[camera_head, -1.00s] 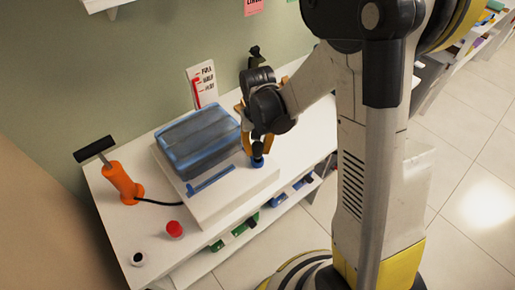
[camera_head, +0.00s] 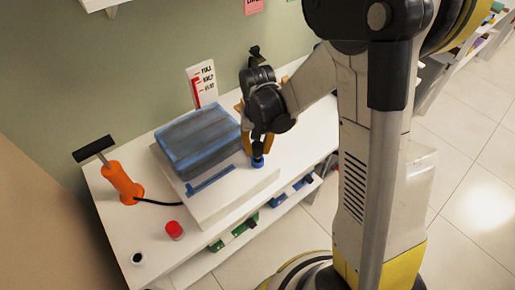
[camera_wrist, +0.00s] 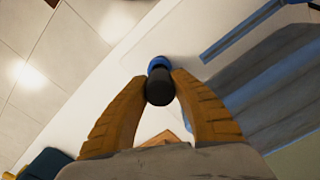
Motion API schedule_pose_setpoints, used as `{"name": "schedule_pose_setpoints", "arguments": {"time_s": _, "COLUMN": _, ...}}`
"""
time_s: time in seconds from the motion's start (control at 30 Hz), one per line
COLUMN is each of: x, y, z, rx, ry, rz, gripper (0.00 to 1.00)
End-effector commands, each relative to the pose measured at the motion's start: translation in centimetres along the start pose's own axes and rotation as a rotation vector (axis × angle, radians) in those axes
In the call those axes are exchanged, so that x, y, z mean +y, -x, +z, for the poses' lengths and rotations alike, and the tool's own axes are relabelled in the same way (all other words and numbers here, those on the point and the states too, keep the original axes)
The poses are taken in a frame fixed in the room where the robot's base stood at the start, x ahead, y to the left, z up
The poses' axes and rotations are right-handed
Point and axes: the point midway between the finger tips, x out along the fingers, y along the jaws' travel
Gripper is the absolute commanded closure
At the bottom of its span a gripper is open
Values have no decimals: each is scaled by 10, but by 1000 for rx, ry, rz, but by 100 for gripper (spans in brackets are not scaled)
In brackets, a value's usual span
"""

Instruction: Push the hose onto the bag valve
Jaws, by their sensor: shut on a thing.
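My gripper (camera_head: 258,143) points down over the front right part of the white board and is shut on the black hose end (camera_wrist: 160,86). The blue bag valve (camera_wrist: 158,64) shows just beyond the hose end in the wrist view, and at the board's right in the head view (camera_head: 257,163). The hose end and valve look in line and touching; how far one sits over the other cannot be told. The blue-grey bag (camera_head: 198,137) lies on the board left of my gripper. The orange pump (camera_head: 123,183) stands at the left, its black hose running toward the board.
The white board (camera_head: 222,203) lies on a white bench (camera_head: 107,210). A red button (camera_head: 174,230) and a small black-topped round piece (camera_head: 137,258) are at the front left. A gauge card (camera_head: 203,84) stands behind the bag. Coloured items fill the shelf below.

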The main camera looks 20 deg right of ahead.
Motion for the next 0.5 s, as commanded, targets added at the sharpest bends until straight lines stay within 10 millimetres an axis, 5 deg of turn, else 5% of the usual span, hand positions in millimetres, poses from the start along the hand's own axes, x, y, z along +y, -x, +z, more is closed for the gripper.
{"name": "schedule_pose_setpoints", "arguments": {"time_s": 0.5, "x": 0, "y": -7, "z": 0, "rx": 0, "ry": 0, "rz": 0, "gripper": 100}}
